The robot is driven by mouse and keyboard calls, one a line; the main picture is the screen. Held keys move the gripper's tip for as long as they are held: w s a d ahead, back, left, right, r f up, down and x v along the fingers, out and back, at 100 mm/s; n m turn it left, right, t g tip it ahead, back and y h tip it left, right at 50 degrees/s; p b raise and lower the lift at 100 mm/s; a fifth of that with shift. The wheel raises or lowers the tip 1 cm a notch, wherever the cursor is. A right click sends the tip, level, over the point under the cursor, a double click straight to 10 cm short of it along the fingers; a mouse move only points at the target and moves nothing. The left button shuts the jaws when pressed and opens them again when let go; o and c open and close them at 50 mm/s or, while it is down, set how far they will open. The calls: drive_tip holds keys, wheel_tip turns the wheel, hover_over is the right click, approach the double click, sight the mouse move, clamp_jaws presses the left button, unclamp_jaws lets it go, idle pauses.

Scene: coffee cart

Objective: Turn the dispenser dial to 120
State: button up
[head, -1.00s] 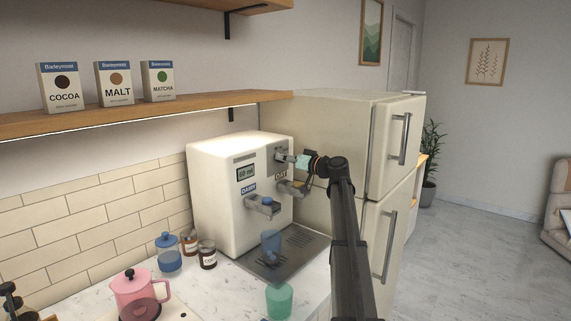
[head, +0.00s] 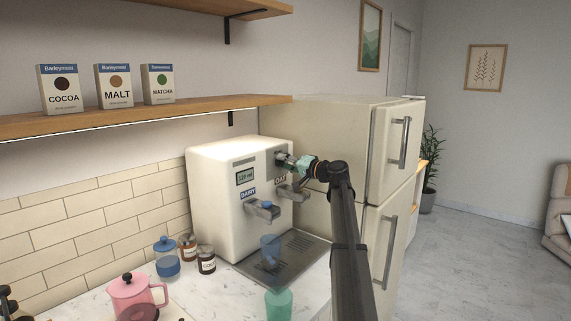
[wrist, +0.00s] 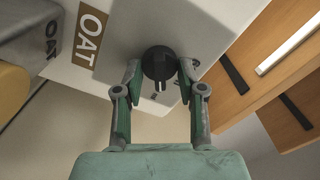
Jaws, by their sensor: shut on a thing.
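The white dispenser (head: 218,218) stands on the counter against the fridge. Its small display (head: 245,177) reads 120 ml in the head view. The black round dial (wrist: 159,64) is on the dispenser's front, beside the OAT label (wrist: 90,34), with a pale pointer mark on it. My gripper (head: 287,161) reaches the dial from the front right in the head view. In the wrist view its two fingers (wrist: 157,84) are shut on the dial, one on each side. The dial is mostly hidden by the gripper in the head view.
Below are the DAIRY spout (head: 262,210) and the OAT spout (head: 293,195). A blue cup (head: 270,249) stands on the drip tray (head: 308,243), with a green cup (head: 278,304) in front. The fridge (head: 340,145) is close behind my arm.

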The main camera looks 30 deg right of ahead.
drive_tip(key=shift+r, duration=0.1)
idle(0.3)
drive_tip(key=o, duration=1.1)
drive_tip(key=shift+w, duration=0.1)
drive_tip(key=v, duration=1.2)
